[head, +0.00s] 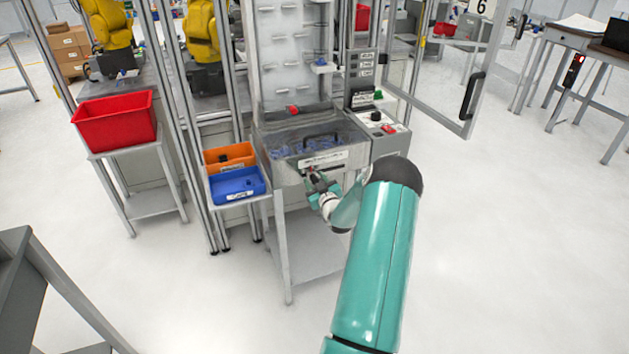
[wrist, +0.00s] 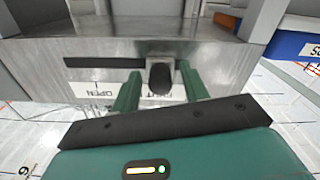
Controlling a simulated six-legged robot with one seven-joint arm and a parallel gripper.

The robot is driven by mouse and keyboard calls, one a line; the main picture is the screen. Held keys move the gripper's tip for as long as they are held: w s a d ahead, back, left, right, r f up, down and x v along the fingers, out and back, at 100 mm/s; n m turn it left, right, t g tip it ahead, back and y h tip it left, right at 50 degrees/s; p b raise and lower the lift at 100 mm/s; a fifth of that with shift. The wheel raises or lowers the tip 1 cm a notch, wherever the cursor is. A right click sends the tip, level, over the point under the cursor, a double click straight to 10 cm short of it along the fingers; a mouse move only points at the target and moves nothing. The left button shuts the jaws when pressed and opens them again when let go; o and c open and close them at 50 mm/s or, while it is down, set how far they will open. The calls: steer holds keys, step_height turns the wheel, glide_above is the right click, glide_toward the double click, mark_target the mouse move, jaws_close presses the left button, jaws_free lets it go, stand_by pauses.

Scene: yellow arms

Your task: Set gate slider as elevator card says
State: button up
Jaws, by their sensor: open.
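The gate slider's dark knob (wrist: 160,79) sits at the right end of a horizontal slot (wrist: 100,62) in a metal front panel in the wrist view. The empty slot runs left from it. A label reading OPEN (wrist: 95,90) is by the slot's left part; another by the knob is mostly hidden. My gripper (wrist: 159,72) is open, with one green finger on each side of the knob; I cannot tell if they touch it. In the head view my gripper (head: 318,182) is at the front of the metal bin (head: 290,165). I cannot pick out the elevator card for certain.
A blue tray (head: 237,186) and an orange tray (head: 228,158) stand left of the bin, and a red bin (head: 113,122) stands further left. A control box (head: 376,120) with a red switch is right. A glass door (head: 450,75) stands open behind.

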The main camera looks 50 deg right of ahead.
mark_target(338, 167)
steer(key=shift+w+d, duration=0.2)
steer(key=shift+w, duration=0.2)
jaws_close()
steer(key=s+d, duration=0.1)
steer(key=d, duration=0.2)
steer(key=s+d, duration=0.2)
steer(key=d, duration=0.1)
steer(key=s+d, duration=0.2)
steer(key=d, duration=0.1)
steer(key=shift+s, duration=0.25)
jaws_free()
steer(key=shift+d, duration=0.15)
